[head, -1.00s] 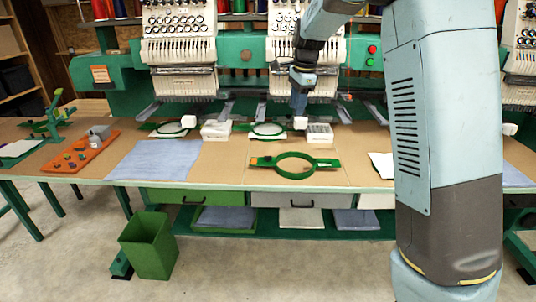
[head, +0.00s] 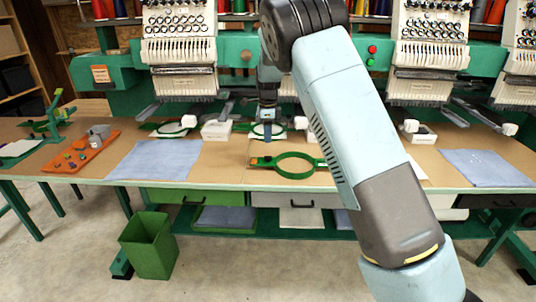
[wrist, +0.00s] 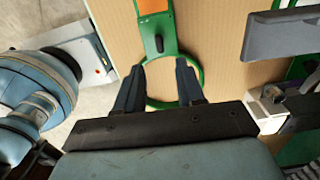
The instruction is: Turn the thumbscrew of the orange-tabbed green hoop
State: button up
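The green hoop (head: 318,168) lies flat on the table in the head view, its ring partly behind my arm. Its orange tab (head: 253,161) is at the left end. In the wrist view the orange tab (wrist: 153,5) is at the top and the ring (wrist: 200,72) passes behind my fingers. In the head view my gripper (head: 269,132) points down above the table, behind the tab end.
Embroidery machine heads (head: 180,50) stand along the back. A second hoop (head: 172,128) and a white box (head: 215,130) are near them. A blue cloth (head: 155,159) and an orange tray (head: 82,152) lie to the left. A green bin (head: 150,243) stands on the floor.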

aim_at(268, 156)
notch_tip(268, 156, down, 9)
dwell(0.4)
jog(key=shift+c, duration=0.3)
grip_shut()
